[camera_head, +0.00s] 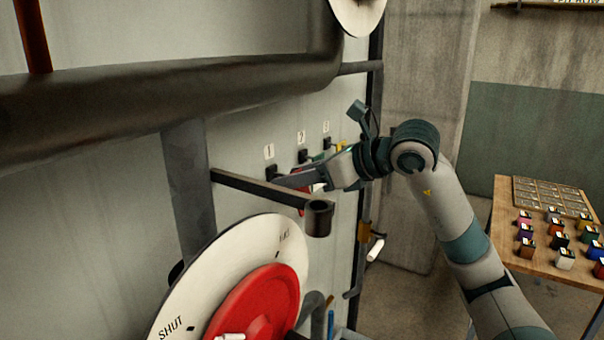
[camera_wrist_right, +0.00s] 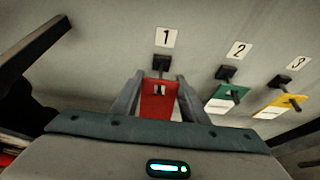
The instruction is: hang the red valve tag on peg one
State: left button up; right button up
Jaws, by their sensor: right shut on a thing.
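The red valve tag (camera_wrist_right: 158,104) is held between the two fingers of my right gripper (camera_wrist_right: 158,88), which is shut on it. In the head view the red tag (camera_head: 301,211) shows partly behind my right gripper (camera_head: 290,181). Peg one (camera_wrist_right: 161,64) is a dark block on the wall under the label 1, directly at the tag's top edge. A slot with something dark in it shows near the tag's top. I cannot tell whether the peg passes through it. In the head view peg one (camera_head: 271,171) is beside the fingertips. My left gripper is not in view.
A green tag (camera_wrist_right: 226,98) hangs at peg two and a yellow tag (camera_wrist_right: 285,102) at peg three. A dark bar (camera_head: 262,189) juts out close to my gripper. A red and white wheel (camera_head: 262,305) is below. A table (camera_head: 516,253) stands at right.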

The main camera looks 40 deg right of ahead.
jog(key=shift+w+a+f, duration=0.15)
jog(key=shift+w+a, duration=0.1)
jog(key=shift+w, duration=0.4)
jog(key=shift+b, duration=0.3)
jog(key=o, duration=1.1)
